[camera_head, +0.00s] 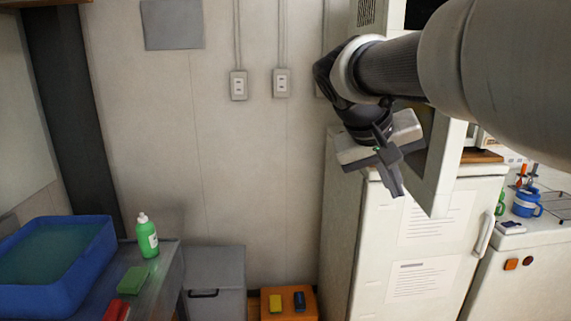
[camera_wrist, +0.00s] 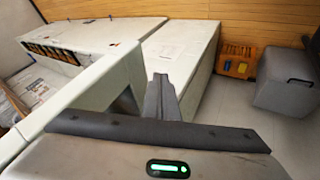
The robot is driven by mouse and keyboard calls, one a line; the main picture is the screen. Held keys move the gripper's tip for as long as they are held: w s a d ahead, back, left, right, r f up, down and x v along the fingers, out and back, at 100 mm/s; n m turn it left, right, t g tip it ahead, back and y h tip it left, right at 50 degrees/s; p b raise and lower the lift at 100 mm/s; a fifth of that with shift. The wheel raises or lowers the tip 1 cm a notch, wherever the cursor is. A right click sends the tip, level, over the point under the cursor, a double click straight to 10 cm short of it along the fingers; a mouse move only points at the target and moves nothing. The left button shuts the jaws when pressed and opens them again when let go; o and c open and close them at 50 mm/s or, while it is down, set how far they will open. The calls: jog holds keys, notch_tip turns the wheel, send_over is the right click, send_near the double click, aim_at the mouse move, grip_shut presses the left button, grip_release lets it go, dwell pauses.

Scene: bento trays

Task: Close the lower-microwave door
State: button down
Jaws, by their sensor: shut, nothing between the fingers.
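The lower-microwave door shows in the head view as a pale panel (camera_head: 442,175) standing out, open, above the white fridge front. My arm hides much of it and most of the microwave (camera_head: 486,140) behind. My gripper (camera_head: 398,190) is at the door's left side, fingers together and pointing down, with nothing in them. In the wrist view my gripper (camera_wrist: 160,84) is shut close to a pale frame with a dark window (camera_wrist: 88,88), which looks like the door. Whether the fingers touch it I cannot tell.
A white fridge (camera_head: 385,245) with papers stands below the door. A counter with a blue mug (camera_head: 524,203) is at right. A grey box (camera_head: 214,275), an orange crate (camera_head: 270,312) and a table with a blue tub (camera_head: 100,262) are left.

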aim_at(421, 200)
jog(key=shift+s+d, duration=0.1)
jog(key=shift+d, duration=2)
jog(key=shift+d, duration=0.1)
